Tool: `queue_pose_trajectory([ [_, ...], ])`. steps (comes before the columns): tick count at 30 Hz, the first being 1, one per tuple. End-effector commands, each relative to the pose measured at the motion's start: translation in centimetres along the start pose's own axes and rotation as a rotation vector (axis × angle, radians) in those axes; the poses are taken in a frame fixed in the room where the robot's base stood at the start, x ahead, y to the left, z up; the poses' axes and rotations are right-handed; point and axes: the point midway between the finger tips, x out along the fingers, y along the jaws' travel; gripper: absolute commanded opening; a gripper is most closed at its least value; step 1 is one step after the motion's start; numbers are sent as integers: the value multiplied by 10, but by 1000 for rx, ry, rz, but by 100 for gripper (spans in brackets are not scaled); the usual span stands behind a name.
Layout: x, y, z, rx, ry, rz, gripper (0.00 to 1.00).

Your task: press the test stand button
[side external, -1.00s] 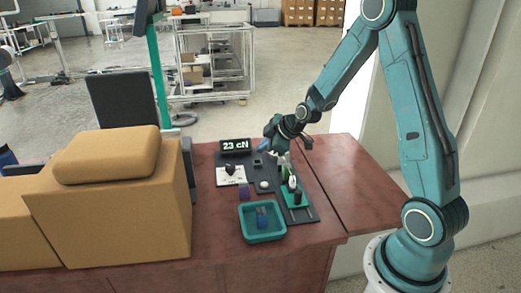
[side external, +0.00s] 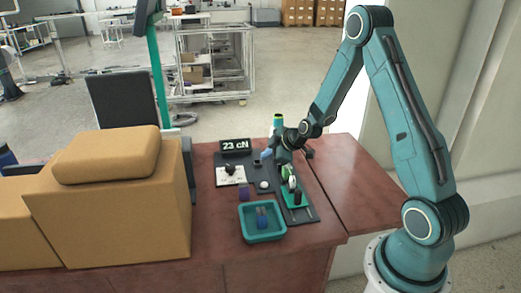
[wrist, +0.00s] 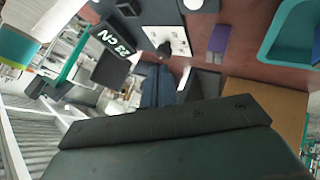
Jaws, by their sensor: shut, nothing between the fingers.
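The test stand is a dark base with a display (side external: 235,145) reading "23 cN"; the display also shows tilted in the wrist view (wrist: 115,42). A white plate with a dark knob (side external: 230,175) lies in front of the display. A small round white button-like piece (side external: 264,185) sits on the dark base to the right of the plate.
A teal tray (side external: 244,228) with a blue item stands at the front. A purple block (side external: 244,193) is behind it. A green rack (side external: 293,203) with several small items is to the right. Large tan boxes fill the left.

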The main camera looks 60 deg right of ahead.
Motion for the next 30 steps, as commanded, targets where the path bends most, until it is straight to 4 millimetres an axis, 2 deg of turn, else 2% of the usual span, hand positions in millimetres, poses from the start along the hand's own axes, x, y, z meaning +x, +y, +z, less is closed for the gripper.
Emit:
queue_pose_trajectory([
  [8,10,-7,7,2,-1,-2,0],
  [30,57,-41,41,0,-1,-1,0],
])
